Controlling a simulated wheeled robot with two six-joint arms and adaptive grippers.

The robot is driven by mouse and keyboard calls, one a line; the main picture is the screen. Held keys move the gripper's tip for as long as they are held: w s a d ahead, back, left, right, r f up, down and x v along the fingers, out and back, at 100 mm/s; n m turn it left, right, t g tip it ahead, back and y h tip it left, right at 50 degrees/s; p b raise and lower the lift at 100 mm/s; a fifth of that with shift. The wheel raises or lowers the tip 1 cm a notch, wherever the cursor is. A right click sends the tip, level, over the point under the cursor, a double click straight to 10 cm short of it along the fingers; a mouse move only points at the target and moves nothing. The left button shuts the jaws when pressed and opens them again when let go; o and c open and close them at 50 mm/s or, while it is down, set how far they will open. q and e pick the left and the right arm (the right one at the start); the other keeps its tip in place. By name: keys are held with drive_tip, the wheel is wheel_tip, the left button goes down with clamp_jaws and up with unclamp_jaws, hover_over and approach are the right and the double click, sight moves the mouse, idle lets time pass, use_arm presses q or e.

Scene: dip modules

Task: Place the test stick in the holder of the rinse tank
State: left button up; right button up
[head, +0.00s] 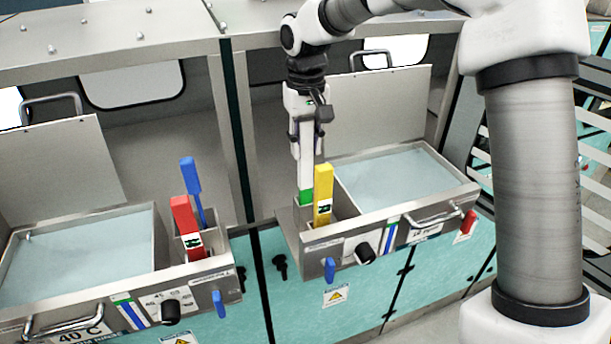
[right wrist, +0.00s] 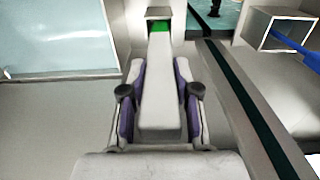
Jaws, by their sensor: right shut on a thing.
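A white test stick (head: 306,160) with a green end (head: 306,196) hangs nearly upright in my right gripper (head: 306,130). The gripper's fingers are shut on its sides; the stick also shows in the right wrist view (right wrist: 160,85) between the purple pads. The green end is down at the narrow holder (head: 347,212) on the left side of the right tank (head: 395,177), beside a yellow handle (head: 323,195). I cannot tell how far the tip is inside. My left gripper is not in view.
The left tank (head: 80,245), marked 40 C, has a side holder with a red handle (head: 187,228) and a blue handle (head: 192,185). A dark gap runs between the two units. A raised lid (head: 370,110) stands behind the right tank.

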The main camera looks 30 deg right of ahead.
sight(307, 160)
drive_tip(key=f, duration=0.2)
drive_tip(key=f+p, duration=0.1)
drive_tip(key=f, duration=0.1)
drive_tip(key=shift+s+d+f, duration=0.1)
drive_tip(key=shift+s+f, duration=0.1)
drive_tip(key=shift+f, duration=0.05)
drive_tip(key=shift+w+f, duration=0.1)
drive_tip(key=shift+w, duration=0.1)
drive_tip(key=o, duration=1)
drive_tip(key=shift+s, duration=0.2)
drive_tip(key=shift+w, duration=0.1)
drive_tip(key=shift+r, duration=0.3)
wheel_tip(307, 160, up, 11)
drive_tip(key=b, duration=0.3)
drive_tip(key=shift+b, duration=0.3)
drive_tip(key=shift+r, duration=0.3)
